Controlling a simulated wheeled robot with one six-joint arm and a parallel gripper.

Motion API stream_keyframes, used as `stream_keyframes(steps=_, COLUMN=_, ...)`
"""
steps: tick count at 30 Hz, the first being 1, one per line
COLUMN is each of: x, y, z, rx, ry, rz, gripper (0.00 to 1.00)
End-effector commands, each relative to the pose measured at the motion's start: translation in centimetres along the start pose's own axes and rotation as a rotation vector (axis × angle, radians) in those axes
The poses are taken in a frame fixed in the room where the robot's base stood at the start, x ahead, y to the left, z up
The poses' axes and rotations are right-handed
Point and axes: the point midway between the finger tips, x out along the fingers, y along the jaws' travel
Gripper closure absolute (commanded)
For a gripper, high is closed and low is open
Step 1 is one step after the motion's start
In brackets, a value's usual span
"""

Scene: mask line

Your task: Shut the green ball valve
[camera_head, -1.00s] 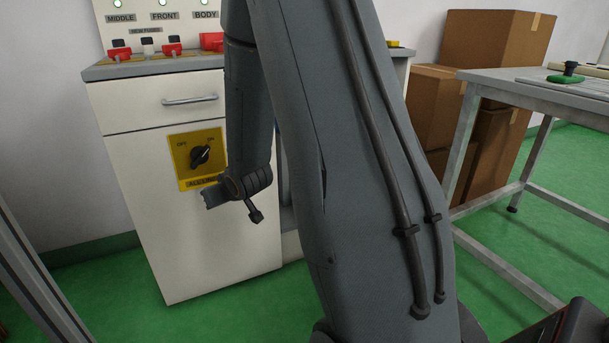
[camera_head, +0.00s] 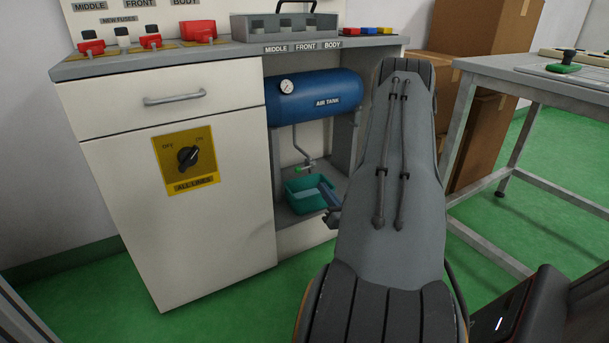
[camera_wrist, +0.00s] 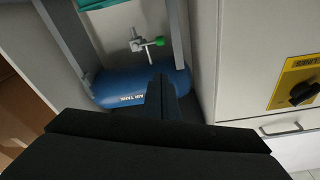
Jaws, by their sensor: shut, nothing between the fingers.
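The green ball valve (camera_head: 299,170) hangs on a thin pipe below the blue air tank (camera_head: 322,92), inside the open bay of the cabinet. In the wrist view, which shows the bay upside down, its green part (camera_wrist: 159,41) sits beside the pale valve body (camera_wrist: 138,45). My gripper (camera_head: 331,208) is low at the right of the bay, partly hidden by my arm. In the wrist view my gripper (camera_wrist: 160,82) is shut and empty, its tips in front of the tank and apart from the valve.
A teal bin (camera_head: 308,197) stands on the bay floor under the valve. The white cabinet door with a yellow rotary switch (camera_head: 187,158) is to the left. A metal table (camera_head: 520,75) and cardboard boxes (camera_head: 472,45) are to the right.

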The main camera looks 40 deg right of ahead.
Motion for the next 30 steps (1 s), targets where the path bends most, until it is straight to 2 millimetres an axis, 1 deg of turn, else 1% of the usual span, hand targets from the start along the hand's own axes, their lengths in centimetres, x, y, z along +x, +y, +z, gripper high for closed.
stream_keyframes(steps=2, x=0.2, y=0.3, z=-0.1, rx=0.001, ry=0.01, rz=0.002, gripper=1.0)
stream_keyframes(steps=5, x=1.4, y=0.5, z=-0.2, rx=-0.001, ry=0.011, rz=0.003, gripper=1.0)
stream_keyframes(steps=8, x=3.1, y=0.6, z=-0.2, rx=-0.002, ry=0.011, rz=0.004, gripper=1.0)
stream_keyframes(steps=18, x=9.8, y=0.5, z=-0.1, rx=-0.002, ry=0.01, rz=0.002, gripper=1.0)
stream_keyframes(steps=21, x=10.9, y=0.5, z=1.1, rx=0.001, ry=0.008, rz=0.003, gripper=1.0)
stream_keyframes(steps=24, x=11.7, y=0.4, z=1.9, rx=0.001, ry=0.007, rz=0.003, gripper=1.0)
stream_keyframes(steps=30, x=12.5, y=0.4, z=2.5, rx=0.001, ry=0.008, rz=0.004, gripper=1.0)
